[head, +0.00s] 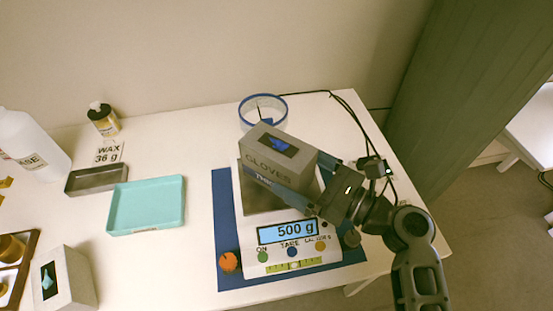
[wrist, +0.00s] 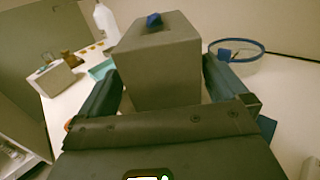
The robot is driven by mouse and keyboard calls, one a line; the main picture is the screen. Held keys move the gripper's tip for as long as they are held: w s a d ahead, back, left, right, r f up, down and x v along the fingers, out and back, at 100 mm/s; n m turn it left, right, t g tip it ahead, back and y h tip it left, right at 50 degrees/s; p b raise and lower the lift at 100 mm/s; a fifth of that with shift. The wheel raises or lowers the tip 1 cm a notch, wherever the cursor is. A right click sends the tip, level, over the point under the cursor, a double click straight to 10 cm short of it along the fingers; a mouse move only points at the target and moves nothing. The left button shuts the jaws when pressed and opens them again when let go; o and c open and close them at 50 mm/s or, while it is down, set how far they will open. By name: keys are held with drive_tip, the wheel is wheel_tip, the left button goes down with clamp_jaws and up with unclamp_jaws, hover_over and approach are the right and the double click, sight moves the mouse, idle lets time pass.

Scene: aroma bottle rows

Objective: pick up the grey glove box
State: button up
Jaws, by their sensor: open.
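The grey glove box (head: 283,143), marked "GLOVES" and with a blue tuft at its top opening, stands on the pan of a white scale (head: 300,262). The scale's display reads 500 g. My gripper (head: 290,173) is at the box from the right, with a finger along its front face. In the wrist view the box (wrist: 158,65) stands between the two open fingers of my gripper (wrist: 160,88). I cannot tell whether either finger touches it. The lower part of the box is partly hidden by my gripper.
A second grey box (head: 68,282) stands at the front left. A teal tray (head: 147,230), a dark tray (head: 96,180), a brown bottle (head: 103,120) and a white bottle (head: 28,143) are at left. A blue-rimmed clear container (head: 249,112) stands behind the scale.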

sight(269, 155)
drive_tip(key=x, duration=0.4)
drive_tip(key=shift+w, duration=0.2)
drive_tip(key=shift+c, duration=0.2)
